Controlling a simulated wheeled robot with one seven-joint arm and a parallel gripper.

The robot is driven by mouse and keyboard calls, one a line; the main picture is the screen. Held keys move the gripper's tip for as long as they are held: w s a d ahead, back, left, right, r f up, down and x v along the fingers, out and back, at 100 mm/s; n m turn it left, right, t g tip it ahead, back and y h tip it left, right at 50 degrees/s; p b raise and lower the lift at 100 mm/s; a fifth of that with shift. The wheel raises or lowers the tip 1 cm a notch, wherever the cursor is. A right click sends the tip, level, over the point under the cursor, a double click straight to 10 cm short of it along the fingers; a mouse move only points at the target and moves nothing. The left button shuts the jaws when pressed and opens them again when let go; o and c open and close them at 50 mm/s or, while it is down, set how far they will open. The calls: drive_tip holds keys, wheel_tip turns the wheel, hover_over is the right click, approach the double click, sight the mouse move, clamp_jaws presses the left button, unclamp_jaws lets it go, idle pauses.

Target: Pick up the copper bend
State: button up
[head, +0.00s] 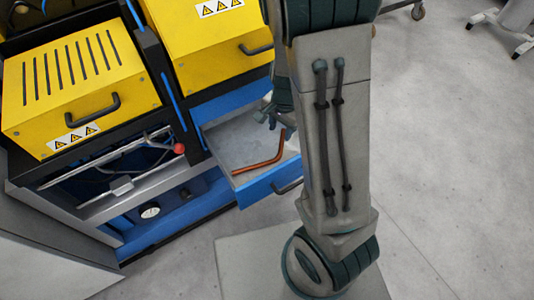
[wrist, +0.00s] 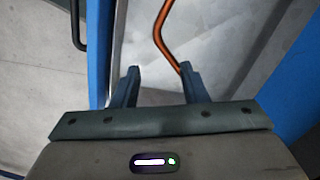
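The copper bend (head: 262,163) is a thin bent orange-brown tube in the open drawer (head: 226,137) of the blue cabinet. In the wrist view the copper bend (wrist: 157,32) runs down from the top edge, and its near end reaches the right fingertip. I cannot tell whether they touch. My gripper (wrist: 158,70) is open, with nothing seen between its fingers. In the head view my gripper (head: 270,123) is over the drawer, near the upper end of the bend, and partly hidden by my arm.
Yellow boxes with black handles (head: 75,80) stand on top of the cabinet. The drawer's blue front (head: 262,187) carries a dark handle. A red knob (head: 179,148) and a gauge (head: 150,211) are on the cabinet's left side. Open grey floor (head: 450,140) lies to the right.

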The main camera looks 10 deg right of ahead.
sight(277, 155)
drive_tip(key=f+b, duration=0.1)
drive_tip(key=f, duration=0.3)
drive_tip(key=f+b, duration=0.1)
drive_tip(key=f, duration=0.4)
drive_tip(key=f+b, duration=0.1)
drive_tip(key=f, duration=0.4)
drive_tip(key=shift+w+a+b, duration=0.1)
drive_tip(key=shift+w+b, duration=0.2)
drive_tip(key=shift+w, duration=0.05)
clamp_jaws()
